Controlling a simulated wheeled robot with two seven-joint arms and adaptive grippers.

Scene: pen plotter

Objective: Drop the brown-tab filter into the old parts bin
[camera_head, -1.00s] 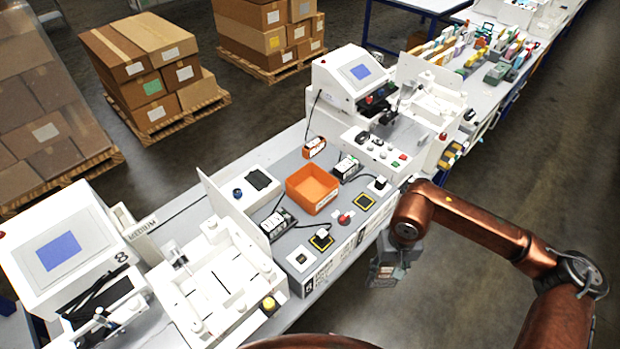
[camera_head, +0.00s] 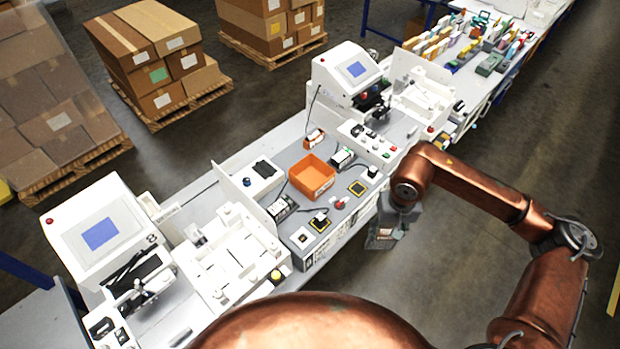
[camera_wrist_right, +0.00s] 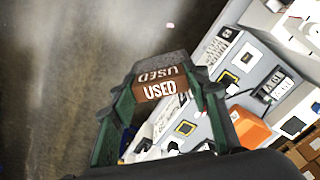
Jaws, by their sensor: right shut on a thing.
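My right gripper (camera_head: 384,236) hangs over the floor, just off the front edge of the bench. In the right wrist view its green fingers (camera_wrist_right: 160,112) are shut on the brown-tab filter (camera_wrist_right: 172,67), a grey block whose brown tab reads "USED". My left gripper is out of view.
Black-and-white devices (camera_head: 283,207) and a red button (camera_head: 340,203) surround the orange bin. White machines with screens (camera_head: 100,235) stand on either side along the bench. Stacked cartons (camera_head: 155,50) are behind. Open floor (camera_head: 460,260) lies in front.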

